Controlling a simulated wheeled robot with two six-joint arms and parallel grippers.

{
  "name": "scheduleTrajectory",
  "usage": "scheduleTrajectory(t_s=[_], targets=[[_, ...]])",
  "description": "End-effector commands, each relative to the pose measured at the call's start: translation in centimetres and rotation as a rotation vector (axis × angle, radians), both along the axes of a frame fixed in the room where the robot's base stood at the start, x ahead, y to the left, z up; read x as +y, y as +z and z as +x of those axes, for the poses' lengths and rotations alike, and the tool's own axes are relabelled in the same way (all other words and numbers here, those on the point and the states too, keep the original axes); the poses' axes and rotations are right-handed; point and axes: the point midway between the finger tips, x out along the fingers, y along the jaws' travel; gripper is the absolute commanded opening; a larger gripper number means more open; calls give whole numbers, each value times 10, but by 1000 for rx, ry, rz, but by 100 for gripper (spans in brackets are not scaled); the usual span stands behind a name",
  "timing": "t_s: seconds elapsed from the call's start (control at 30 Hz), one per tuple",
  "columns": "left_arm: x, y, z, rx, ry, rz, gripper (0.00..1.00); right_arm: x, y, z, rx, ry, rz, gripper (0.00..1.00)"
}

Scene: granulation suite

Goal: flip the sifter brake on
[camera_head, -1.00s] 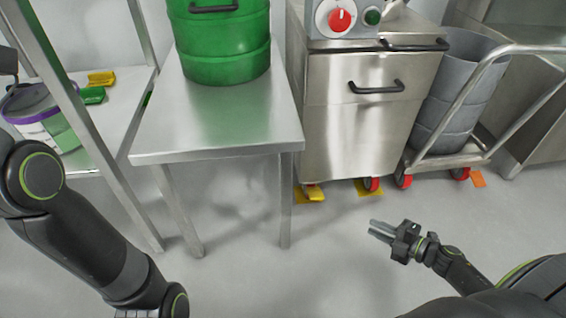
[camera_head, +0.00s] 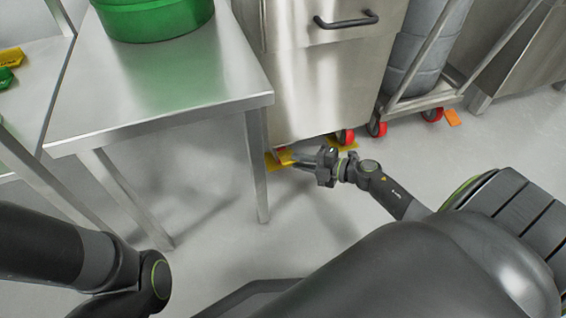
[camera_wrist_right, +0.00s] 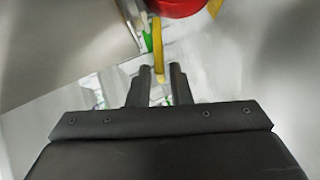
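The steel cabinet on casters (camera_head: 320,75), which I take to be the sifter, stands right of the steel table. Its front left caster has a yellow brake pedal (camera_head: 285,156), low near the floor; in the right wrist view it shows as a yellow strip (camera_wrist_right: 158,48) beside a red wheel (camera_wrist_right: 185,5). My right gripper (camera_head: 293,159) is low at this pedal. In the wrist view its two dark fingers (camera_wrist_right: 159,76) stand apart, with the strip's lower end between or just beyond the tips. Contact cannot be told. My left arm shows at left; its gripper is out of frame.
The steel table (camera_head: 190,85) bears a green drum (camera_head: 155,18), and its front leg stands left of my right gripper. A cart with red casters (camera_head: 377,127) carries a grey drum (camera_head: 425,40) at right. Another yellow patch (camera_head: 343,144) lies under the cabinet. Front floor is clear.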

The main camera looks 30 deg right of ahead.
Motion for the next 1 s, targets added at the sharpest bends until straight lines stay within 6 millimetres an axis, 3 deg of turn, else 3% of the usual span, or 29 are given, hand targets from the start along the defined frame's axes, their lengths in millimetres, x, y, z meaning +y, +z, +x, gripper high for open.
scheduleTrajectory(t_s=[0.1,0.33,0.7,0.87,1.0], targets=[[0,-15,0,-2,-1,0,35,13,-9,21,-3,1,1,18],[0,-26,-1,-4,-2,-1,35,28,-13,44,-1,1,1,18],[1,-27,-1,-5,-3,-1,35,31,-13,49,1,0,0,18],[0,-27,-1,-5,-3,-1,35,31,-13,48,1,0,0,0],[0,-27,-1,-5,-3,-1,35,31,-13,48,1,0,0,0]])
